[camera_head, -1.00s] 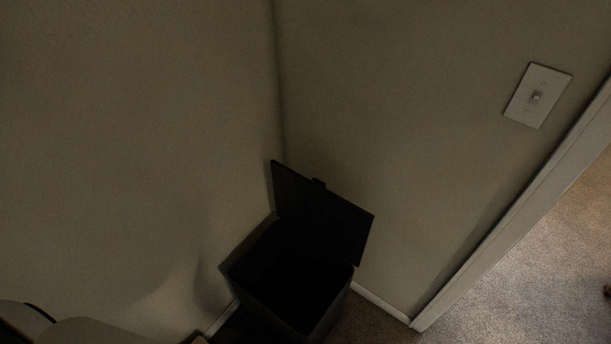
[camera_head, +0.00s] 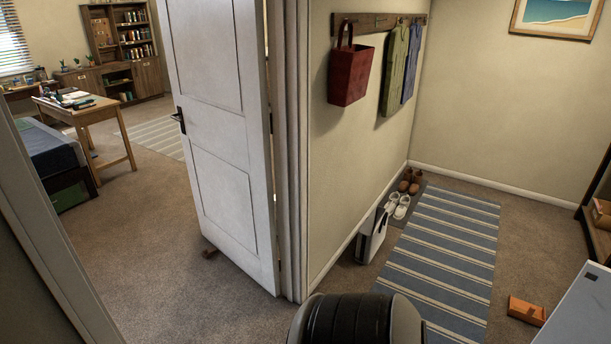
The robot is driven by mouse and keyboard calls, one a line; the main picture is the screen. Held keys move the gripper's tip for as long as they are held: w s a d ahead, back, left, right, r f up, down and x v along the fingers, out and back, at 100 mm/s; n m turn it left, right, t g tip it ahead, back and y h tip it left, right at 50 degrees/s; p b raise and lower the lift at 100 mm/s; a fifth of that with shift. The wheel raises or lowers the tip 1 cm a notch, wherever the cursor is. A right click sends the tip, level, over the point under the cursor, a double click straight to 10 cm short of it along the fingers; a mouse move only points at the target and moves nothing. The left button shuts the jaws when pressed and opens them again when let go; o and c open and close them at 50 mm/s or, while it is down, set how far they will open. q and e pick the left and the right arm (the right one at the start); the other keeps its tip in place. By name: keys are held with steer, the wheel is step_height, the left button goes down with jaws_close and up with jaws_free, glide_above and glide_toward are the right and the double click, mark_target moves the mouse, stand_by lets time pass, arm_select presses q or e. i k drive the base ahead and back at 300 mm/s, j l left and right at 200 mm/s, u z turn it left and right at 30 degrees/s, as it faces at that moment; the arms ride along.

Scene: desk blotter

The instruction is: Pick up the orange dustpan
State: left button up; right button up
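A small, low orange thing (camera_head: 524,311) lies on the carpet at the lower right, just right of the striped rug. It may be the orange dustpan, but it is too small to be sure. Neither of my grippers is in view. A dark ribbed, rounded part at the bottom middle seems to be mine and hides some floor.
An open white door (camera_head: 222,120) stands left of the wall corner; beyond it is a room with a wooden desk (camera_head: 82,110). A striped rug (camera_head: 440,250) lies along the hall. Shoes (camera_head: 398,207) sit by the wall. A pale blue-grey surface (camera_head: 585,312) fills the lower right corner.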

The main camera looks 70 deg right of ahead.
mark_target(529, 305)
steer(key=z, duration=4.05)
steer(key=u, duration=2.15)
steer(key=l+u, duration=0.1)
steer(key=u, duration=0.35)
steer(key=k+u, duration=0.1)
steer(key=u, duration=0.35)
steer(key=k+u, duration=0.1)
steer(key=u, duration=0.35)
steer(key=k+u, duration=0.1)
steer(key=u, duration=0.8)
steer(key=k+j+u, duration=0.1)
steer(key=k, duration=0.35)
steer(key=j+z, duration=0.1)
steer(key=z, duration=3.1)
